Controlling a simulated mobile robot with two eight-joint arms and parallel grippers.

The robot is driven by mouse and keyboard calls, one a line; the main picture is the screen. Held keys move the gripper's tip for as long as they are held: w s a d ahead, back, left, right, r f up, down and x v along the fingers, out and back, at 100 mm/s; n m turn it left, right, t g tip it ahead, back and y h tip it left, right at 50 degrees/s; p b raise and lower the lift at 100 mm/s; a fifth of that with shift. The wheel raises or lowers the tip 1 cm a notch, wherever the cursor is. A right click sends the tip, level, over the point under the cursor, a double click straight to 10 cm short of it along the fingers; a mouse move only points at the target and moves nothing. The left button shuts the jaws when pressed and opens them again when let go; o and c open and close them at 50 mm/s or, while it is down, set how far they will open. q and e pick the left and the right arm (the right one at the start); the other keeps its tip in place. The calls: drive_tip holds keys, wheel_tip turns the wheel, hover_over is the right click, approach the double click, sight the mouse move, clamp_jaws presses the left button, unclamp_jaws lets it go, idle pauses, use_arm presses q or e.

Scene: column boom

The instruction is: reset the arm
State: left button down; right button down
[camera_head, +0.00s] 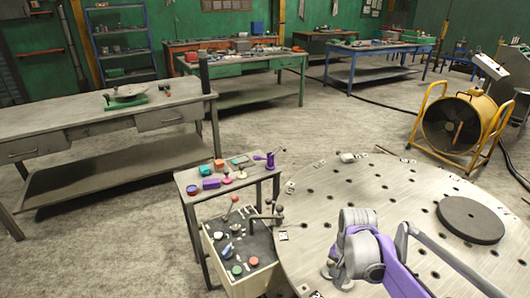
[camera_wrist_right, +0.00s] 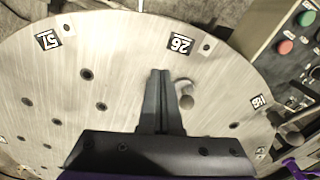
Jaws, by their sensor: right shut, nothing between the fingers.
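My right gripper (camera_wrist_right: 160,75) is shut and empty in the right wrist view. Its two dark fingers lie side by side above the round metal table (camera_wrist_right: 125,60), which has holes and numbered labels. In the head view my right arm, purple and grey, comes in from the lower right and reaches over the round table (camera_head: 320,185). Its fingers cannot be made out clearly there. My left gripper is in neither view.
A control box (camera_head: 215,240) with buttons and levers stands beside the round table's left edge. A small table (camera_head: 190,190) with coloured items is behind it. A dark disc (camera_head: 470,220) lies on the round table. A yellow fan (camera_head: 455,125) and workbenches stand beyond.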

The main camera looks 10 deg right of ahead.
drive_tip(key=s+a+r+n+t+p, duration=0.2)
drive_tip(key=s+a+n, duration=0.2)
drive_tip(key=s, duration=0.4)
drive_tip(key=s+a+r+n+t+p, duration=0.3)
drive_tip(key=s+a+n, duration=0.1)
drive_tip(key=s, duration=0.4)
drive_tip(key=shift+r+n+p, duration=0.3)
drive_tip(key=shift+n, duration=0.6)
drive_tip(key=shift+a, duration=0.1)
